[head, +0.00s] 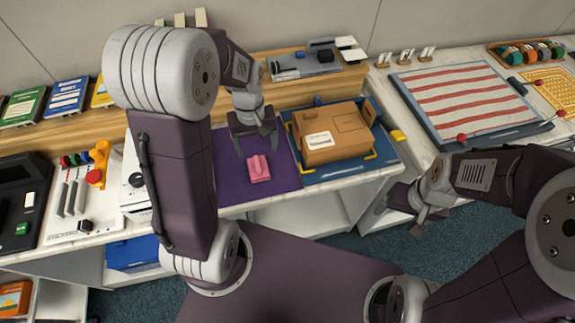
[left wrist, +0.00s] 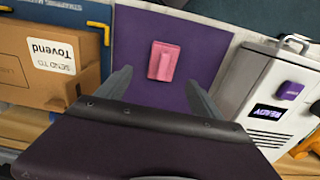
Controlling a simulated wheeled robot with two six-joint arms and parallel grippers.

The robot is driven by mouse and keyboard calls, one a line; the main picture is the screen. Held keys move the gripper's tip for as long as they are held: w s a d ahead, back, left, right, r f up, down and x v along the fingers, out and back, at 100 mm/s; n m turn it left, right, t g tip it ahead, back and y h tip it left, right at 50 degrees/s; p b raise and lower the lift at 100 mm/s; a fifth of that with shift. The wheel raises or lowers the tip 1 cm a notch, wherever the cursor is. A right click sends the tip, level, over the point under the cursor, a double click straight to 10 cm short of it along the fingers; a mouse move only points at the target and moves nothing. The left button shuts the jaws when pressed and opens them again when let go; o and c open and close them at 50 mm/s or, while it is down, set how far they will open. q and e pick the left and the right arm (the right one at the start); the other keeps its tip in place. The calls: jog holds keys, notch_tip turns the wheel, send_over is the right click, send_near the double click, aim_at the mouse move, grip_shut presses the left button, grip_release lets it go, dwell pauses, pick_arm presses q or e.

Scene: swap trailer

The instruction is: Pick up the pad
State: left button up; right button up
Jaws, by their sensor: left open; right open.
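The pink pad (head: 258,169) lies on a purple mat (head: 230,186) on the counter. It also shows in the left wrist view (left wrist: 164,61), lying flat with a raised ridge on top. My left gripper (head: 257,151) is open and empty, above the mat on the far side of the pad. In the left wrist view its two fingers (left wrist: 158,82) are spread, with the pad beyond and between their tips. My right gripper (head: 424,226) is open and empty, off the counter's front edge at the right.
A cardboard box (head: 335,135) with a label stands on a blue board right of the mat. A white device (left wrist: 262,95) with a display stands on the mat's other side. A red-striped board (head: 465,98) lies further right. The mat around the pad is clear.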

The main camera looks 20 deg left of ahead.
aim_at(257, 163)
pick_arm(q)
jog(key=shift+s+a+f, duration=0.15)
jog(key=shift+a+f, duration=0.05)
jog(key=shift+f, duration=0.35)
jog(key=shift+a, duration=0.15)
notch_tip(257, 163, down, 3)
jog(key=shift+f+b, duration=0.2)
jog(key=shift+b, duration=0.1)
jog(key=f, duration=0.5)
jog(key=shift+w+a+f, duration=0.15)
jog(key=shift+w+f, duration=0.15)
jog(key=c, duration=1.4)
jog(key=shift+w+r, duration=0.1)
jog(key=shift+r, duration=2.15)
jog(key=shift+c, duration=0.2)
jog(key=d+r, duration=0.6)
jog(key=d, duration=0.5)
jog(key=shift+d+r, duration=0.3)
jog(key=shift+d, duration=0.1)
jog(key=shift+a, duration=0.1)
